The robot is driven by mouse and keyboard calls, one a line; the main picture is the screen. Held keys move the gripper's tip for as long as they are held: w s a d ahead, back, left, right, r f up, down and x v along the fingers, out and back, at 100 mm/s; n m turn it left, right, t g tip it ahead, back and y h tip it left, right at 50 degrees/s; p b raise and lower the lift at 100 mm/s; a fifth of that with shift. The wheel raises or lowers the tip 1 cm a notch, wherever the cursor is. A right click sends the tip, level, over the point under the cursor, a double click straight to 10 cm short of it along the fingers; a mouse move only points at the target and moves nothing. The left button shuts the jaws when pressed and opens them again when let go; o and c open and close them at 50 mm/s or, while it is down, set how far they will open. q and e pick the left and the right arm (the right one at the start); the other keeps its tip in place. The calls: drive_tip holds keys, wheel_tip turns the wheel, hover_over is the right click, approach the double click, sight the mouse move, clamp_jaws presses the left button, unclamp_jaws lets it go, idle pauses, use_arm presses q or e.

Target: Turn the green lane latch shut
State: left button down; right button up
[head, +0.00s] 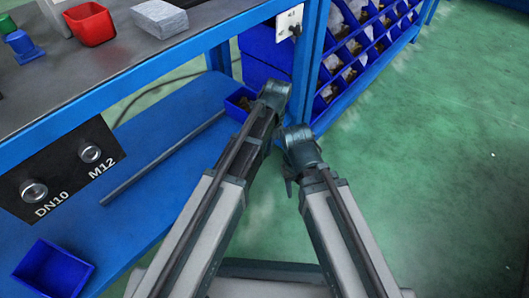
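No green lane latch shows in the head view. My two arms come in from the bottom edge. My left arm's visible end (275,92) is over the bench's right end, and my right arm's visible end (300,146) is just right of it, over the green floor. I see no gripper fingers at either end. A black panel (66,160) on the bench front carries two round metal knobs labelled DN10 and M12.
The grey bench top (130,62) holds a red bin (90,24), a grey block (160,17) and a small blue piece (22,46). A blue bin (52,270) is lower left. A rack of blue bins (360,45) stands behind. Green floor (440,150) is clear at right.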

use_arm(q)
drive_tip(key=shift+w+d+f+g+y, duration=0.1)
drive_tip(key=shift+w+g+y, duration=0.05)
drive_tip(key=shift+g+y, duration=0.3)
drive_tip(key=shift+b, duration=0.3)
drive_tip(key=c, duration=0.5)
unclamp_jaws()
drive_tip(key=p+v, duration=1.1)
drive_tip(key=v, duration=0.1)
drive_tip(key=shift+w, duration=0.1)
